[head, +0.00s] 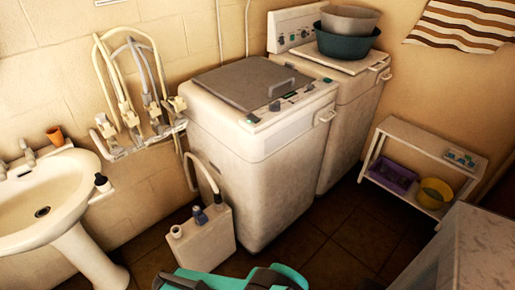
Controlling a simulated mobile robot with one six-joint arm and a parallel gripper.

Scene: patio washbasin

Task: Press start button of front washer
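The front washer (258,165) is a worn white top-loader in the middle of the head view. Its grey lid (238,84) is closed and has a raised handle. A control strip along the front edge of its top carries a dark knob (275,106), a greenish button or light (253,117) at the left end, and small controls to the right. Their labels are too small to read, so I cannot tell which is the start button. My gripper is not in view.
A second washer (350,115) behind bears stacked basins (347,40). A canister (202,238) with a hose stands beside the front washer. A sink (40,195) is left, a low shelf (425,142) right. A teal and dark object (235,279) shows at bottom. Dark floor tiles lie bare.

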